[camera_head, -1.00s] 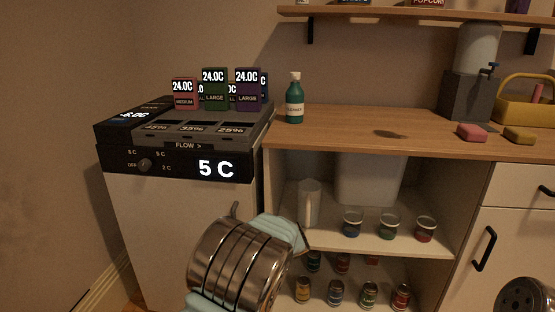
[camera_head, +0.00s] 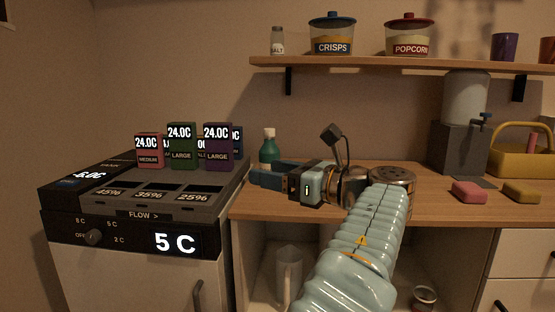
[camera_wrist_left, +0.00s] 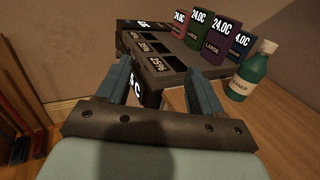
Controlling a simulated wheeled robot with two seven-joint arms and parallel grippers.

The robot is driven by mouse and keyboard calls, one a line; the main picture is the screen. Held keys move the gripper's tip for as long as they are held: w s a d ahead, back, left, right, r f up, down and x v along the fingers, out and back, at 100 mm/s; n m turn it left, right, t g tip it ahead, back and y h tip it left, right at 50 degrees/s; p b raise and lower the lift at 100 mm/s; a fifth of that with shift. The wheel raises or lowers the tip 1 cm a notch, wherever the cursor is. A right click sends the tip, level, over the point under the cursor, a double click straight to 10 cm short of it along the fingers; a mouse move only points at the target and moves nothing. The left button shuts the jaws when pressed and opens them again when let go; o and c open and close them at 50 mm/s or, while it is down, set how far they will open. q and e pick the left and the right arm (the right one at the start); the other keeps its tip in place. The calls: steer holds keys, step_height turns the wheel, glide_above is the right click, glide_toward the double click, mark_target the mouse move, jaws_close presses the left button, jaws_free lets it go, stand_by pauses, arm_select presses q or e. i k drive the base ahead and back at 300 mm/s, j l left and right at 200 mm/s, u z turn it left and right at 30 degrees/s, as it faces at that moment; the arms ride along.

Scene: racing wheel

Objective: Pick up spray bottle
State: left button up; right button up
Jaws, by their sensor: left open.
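The green spray bottle (camera_head: 269,150) with a white top stands upright on the wooden counter, just right of the black unit. In the left wrist view the bottle (camera_wrist_left: 250,77) is at the right, outside the jaws, with a "cleaner" label. My left gripper (camera_head: 264,175) reaches over the counter, its fingers in front of the bottle's lower part in the head view. In the wrist view its two blue fingers (camera_wrist_left: 160,86) are apart with nothing between them. I cannot tell whether a finger touches the bottle. My right gripper is not in view.
The black unit (camera_head: 120,226) with several coloured boxes stands left of the bottle. A shelf (camera_head: 365,63) with jars hangs above the counter (camera_head: 430,207). A grey dispenser (camera_head: 459,145), pink block (camera_head: 469,192) and yellow basket (camera_head: 520,160) are at the right.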

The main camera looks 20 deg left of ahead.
mark_target(269, 151)
steer(key=i, duration=0.9)
